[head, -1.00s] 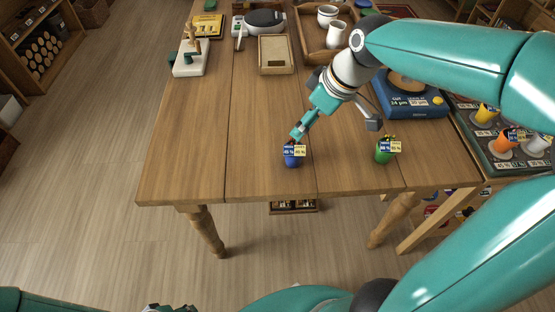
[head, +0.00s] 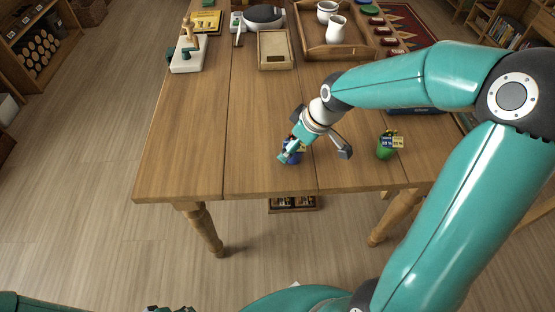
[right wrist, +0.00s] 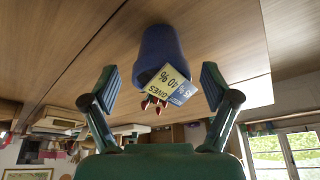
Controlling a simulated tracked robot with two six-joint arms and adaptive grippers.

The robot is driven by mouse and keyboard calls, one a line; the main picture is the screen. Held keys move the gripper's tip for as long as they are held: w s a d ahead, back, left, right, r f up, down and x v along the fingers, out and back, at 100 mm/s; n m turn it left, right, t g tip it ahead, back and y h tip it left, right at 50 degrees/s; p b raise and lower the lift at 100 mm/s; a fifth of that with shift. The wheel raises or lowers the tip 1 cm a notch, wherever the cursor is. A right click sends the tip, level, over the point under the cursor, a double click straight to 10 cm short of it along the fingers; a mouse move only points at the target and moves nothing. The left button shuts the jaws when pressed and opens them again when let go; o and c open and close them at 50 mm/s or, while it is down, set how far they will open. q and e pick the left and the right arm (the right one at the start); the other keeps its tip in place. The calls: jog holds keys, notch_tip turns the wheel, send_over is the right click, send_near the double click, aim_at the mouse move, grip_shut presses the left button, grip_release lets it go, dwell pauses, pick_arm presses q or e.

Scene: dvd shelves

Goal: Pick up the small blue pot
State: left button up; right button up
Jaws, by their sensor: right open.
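The small blue pot (head: 293,160) stands near the front edge of the wooden table, partly hidden by a finger of my right gripper. In the right wrist view the blue pot (right wrist: 160,50) shows ahead between the fingers, with a white-and-blue tag and small red tips at its mouth. My right gripper (head: 316,154) is open, and the right wrist view shows its two spread fingers (right wrist: 159,88) with gaps on both sides of the pot. Of my left arm, only teal and dark parts (head: 165,308) show at the bottom edge; its jaws cannot be made out.
A green pot (head: 386,150) with tags stands to the right on the table. A wooden tray (head: 340,52) with white jugs, a shallow box (head: 273,50) and a white-based stand (head: 188,56) are farther back. The table's left and middle are clear.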

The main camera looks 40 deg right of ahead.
jog(key=shift+a+f, duration=0.1)
jog(key=shift+f, duration=0.1)
jog(key=shift+w, duration=0.1)
jog(key=c, duration=1.4)
jog(key=shift+r, duration=0.1)
